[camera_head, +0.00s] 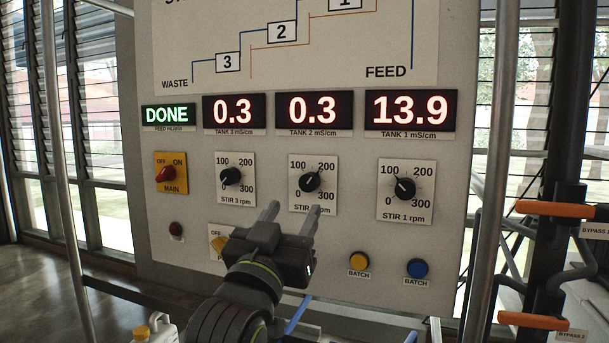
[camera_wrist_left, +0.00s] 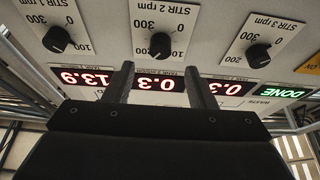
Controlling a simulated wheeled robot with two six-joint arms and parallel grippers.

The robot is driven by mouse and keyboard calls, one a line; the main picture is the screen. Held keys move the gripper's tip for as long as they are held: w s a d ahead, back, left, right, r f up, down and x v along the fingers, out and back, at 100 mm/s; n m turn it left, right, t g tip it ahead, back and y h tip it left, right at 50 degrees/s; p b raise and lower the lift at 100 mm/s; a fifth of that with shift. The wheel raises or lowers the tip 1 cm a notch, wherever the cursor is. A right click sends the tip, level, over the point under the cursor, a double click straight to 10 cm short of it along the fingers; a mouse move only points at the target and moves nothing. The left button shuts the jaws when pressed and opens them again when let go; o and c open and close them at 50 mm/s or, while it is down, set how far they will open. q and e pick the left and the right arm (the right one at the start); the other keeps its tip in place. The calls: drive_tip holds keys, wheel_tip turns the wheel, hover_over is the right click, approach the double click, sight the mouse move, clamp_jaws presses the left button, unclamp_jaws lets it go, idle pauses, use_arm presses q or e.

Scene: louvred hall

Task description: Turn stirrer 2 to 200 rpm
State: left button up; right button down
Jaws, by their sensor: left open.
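The stirrer 2 knob (camera_head: 309,182) is a round black knob on a white square dial plate marked 0 to 300 rpm, in the middle of the panel. Its light pointer mark appears to point up and right, toward 200. It also shows upside down in the left wrist view (camera_wrist_left: 161,46). My left gripper (camera_head: 293,211) is open and empty, its two fingers pointing up toward the panel just below the stirrer 2 plate. In the left wrist view the fingers (camera_wrist_left: 159,72) stand apart, with the knob beyond their tips. No contact with the knob shows.
The stirrer 3 knob (camera_head: 231,176) and stirrer 1 knob (camera_head: 405,188) flank it. A red main switch (camera_head: 166,173) is at left. Yellow (camera_head: 359,261) and blue (camera_head: 417,268) batch buttons sit lower right. The tank 2 display (camera_head: 314,112) above reads 0.3. Orange-handled bypass valves (camera_head: 553,209) are far right.

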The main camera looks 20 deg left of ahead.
sight(307, 187)
use_arm(q)
drive_tip(key=p+x, duration=0.1)
drive_tip(key=x, duration=0.6)
drive_tip(key=shift+w+f, duration=0.1)
drive_tip(key=shift+c, duration=0.2)
